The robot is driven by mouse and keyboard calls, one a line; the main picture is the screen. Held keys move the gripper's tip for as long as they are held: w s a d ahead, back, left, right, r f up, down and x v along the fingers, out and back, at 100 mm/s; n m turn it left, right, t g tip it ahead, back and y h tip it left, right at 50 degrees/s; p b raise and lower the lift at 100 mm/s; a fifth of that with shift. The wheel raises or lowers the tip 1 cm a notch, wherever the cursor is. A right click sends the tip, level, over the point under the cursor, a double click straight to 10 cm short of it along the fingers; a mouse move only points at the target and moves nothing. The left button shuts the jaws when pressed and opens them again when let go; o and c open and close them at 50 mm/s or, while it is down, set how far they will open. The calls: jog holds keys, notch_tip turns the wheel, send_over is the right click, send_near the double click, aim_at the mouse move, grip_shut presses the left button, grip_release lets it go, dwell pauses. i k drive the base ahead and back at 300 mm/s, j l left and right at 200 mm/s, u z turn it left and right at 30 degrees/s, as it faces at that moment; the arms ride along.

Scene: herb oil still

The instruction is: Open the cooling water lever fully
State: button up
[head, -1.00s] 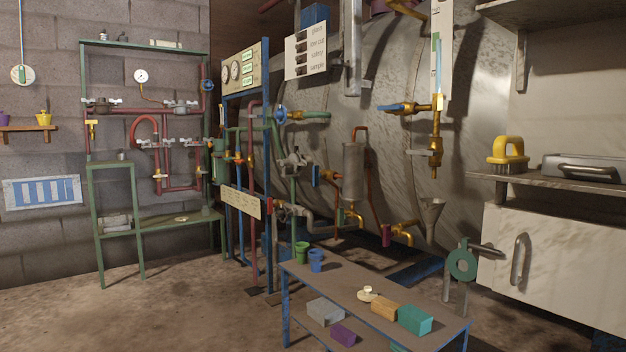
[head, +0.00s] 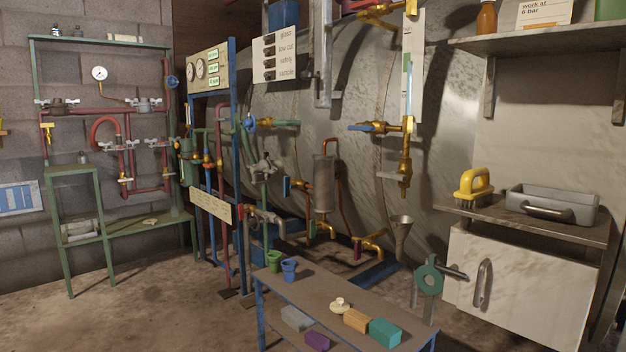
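No lever in the head view carries a readable cooling water label, so I cannot tell which one is meant. A blue lever handle (head: 362,127) lies about level on a brass valve beside the big grey tank. A blue round handle (head: 249,122) sits on the green pipe left of it. A small blue handle (head: 287,186) stands upright by a brass fitting lower down. A dark red handle (head: 357,247) is on a low brass tap. My gripper is not in view.
A low blue-framed table (head: 310,300) with cups and coloured blocks stands in front of the tank. A green ring-shaped fitting (head: 429,278) stands right of it by a white cabinet (head: 525,290). Floor at the lower left (head: 150,315) is clear.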

aim_at(288, 186)
jog(key=i+j+z, duration=0.25)
jog(key=z, duration=0.15)
jog(key=i+j+z, duration=0.4)
jog(key=k+l, duration=0.05)
